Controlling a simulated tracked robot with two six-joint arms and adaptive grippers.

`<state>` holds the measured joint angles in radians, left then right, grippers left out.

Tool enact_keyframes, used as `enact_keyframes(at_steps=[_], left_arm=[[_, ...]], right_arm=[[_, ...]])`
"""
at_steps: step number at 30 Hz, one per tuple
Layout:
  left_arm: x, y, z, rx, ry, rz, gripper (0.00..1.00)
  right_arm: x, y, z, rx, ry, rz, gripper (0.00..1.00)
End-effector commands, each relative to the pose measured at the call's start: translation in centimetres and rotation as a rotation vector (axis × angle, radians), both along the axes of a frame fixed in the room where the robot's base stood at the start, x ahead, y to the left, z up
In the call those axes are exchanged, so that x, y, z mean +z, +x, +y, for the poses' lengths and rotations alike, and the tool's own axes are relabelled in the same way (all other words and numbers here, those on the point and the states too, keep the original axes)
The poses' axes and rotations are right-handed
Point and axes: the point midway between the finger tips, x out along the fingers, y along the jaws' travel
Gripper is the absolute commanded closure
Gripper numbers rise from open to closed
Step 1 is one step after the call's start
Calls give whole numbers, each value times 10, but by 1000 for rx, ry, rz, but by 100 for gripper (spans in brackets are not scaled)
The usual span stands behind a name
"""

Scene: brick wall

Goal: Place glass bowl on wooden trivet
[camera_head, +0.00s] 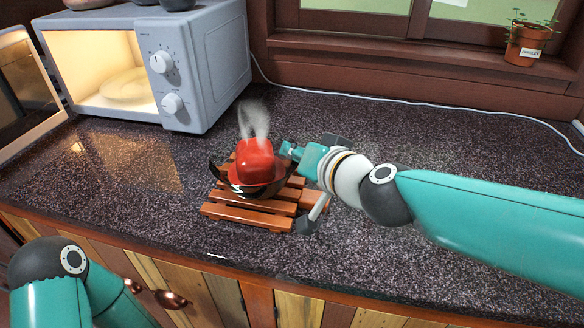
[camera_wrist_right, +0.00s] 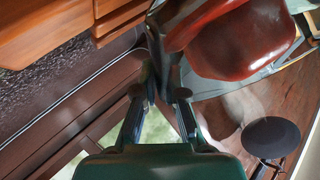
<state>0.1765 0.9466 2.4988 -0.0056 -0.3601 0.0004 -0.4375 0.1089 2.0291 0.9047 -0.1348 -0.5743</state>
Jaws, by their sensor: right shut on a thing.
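The glass bowl (camera_head: 236,188) shows a dark rim and holds a glossy red mass, with white steam rising from it. It is over the wooden trivet (camera_head: 222,212), a slatted orange-brown rack on the dark counter. I cannot tell whether the bowl rests on the slats or hangs just above them. My right gripper (camera_head: 290,150) reaches in from the right and is shut on the bowl's right rim. In the right wrist view the fingers (camera_wrist_right: 163,98) meet at the bowl's edge (camera_wrist_right: 178,25), beside the red mass. My left arm shows at the lower left, its gripper out of view.
A grey microwave (camera_head: 208,68), lit inside with its door (camera_head: 25,90) open, stands at the back left. A white cable (camera_head: 400,106) runs along the back wall. A potted plant (camera_head: 526,45) sits on the window sill. The counter in front of the trivet is clear.

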Motion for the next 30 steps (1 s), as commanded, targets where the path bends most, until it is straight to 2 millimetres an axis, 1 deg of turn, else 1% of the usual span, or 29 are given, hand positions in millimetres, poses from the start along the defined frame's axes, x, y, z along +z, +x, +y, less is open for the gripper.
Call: enact_keyframes(at_steps=[1,2,13,14,18,26,30], left_arm=[[-10,0,0,0,0,0,60],[-12,0,0,0,0,0,60],[-12,0,0,0,0,0,60],[-12,0,0,0,0,0,60],[-11,0,0,0,0,0,60],[-11,0,0,0,0,0,60],[-9,0,0,0,0,0,60]], right_arm=[[-8,0,0,-3,3,-4,100],[-10,0,-1,-3,4,-3,100],[-10,0,0,-2,3,-3,100],[-13,0,0,0,1,0,90],[-12,0,0,0,1,0,67],[-12,0,1,1,1,0,67],[-8,-2,-1,1,1,0,67]])
